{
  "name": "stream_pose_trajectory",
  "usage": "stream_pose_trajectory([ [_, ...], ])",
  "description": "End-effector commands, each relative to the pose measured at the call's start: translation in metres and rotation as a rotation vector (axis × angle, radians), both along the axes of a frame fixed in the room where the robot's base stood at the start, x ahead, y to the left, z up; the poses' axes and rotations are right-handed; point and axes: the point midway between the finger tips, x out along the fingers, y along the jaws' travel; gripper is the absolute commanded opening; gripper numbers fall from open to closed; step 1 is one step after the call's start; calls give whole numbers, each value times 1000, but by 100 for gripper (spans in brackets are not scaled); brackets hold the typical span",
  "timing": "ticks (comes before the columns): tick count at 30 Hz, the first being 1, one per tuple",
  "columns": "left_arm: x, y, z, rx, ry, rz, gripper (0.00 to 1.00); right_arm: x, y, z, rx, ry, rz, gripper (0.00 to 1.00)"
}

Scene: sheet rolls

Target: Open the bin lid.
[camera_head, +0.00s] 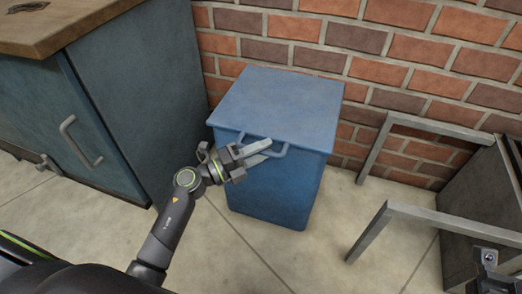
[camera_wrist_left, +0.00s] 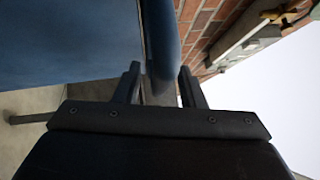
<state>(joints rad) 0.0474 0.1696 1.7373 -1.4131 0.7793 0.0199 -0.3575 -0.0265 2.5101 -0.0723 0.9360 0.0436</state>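The blue bin (camera_head: 268,190) stands against the brick wall, and its flat lid (camera_head: 280,100) is shut. A blue bar handle (camera_head: 284,151) sticks out from the lid's front edge. My left gripper (camera_head: 262,153) is at the handle, its two fingers apart. In the left wrist view, the handle bar (camera_wrist_left: 160,45) runs down between the fingertips of the left gripper (camera_wrist_left: 160,80), with narrow gaps beside it; firm contact is not clear. A dark part of my right arm (camera_head: 488,262) shows at the lower right; its fingers cannot be made out.
A blue-grey cabinet (camera_head: 130,110) with a wooden top (camera_head: 75,22) stands close on the bin's left. A grey metal frame (camera_head: 400,215) and a dark box (camera_head: 480,200) stand at the right. Tiled floor (camera_head: 300,255) is clear in front of the bin.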

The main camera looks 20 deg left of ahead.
Motion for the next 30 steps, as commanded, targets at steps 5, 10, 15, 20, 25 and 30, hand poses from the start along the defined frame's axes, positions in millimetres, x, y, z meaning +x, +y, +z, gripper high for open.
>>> stream_pose_trajectory([
  [5,0,0,0,0,0,0,30,0,0,0,0,-1,0,36],
  [10,0,0,0,0,0,0,7,0,0,0,1,-1,0,36],
  [15,0,0,0,0,0,0,0,0,0,0,1,-2,0,36],
  [20,0,0,0,0,0,0,0,0,0,0,1,-2,0,36],
  [25,0,1,1,0,1,0,0,0,0,2,2,-2,0,36],
  [30,-1,1,3,0,6,0,0,0,0,6,3,-2,4,36],
])
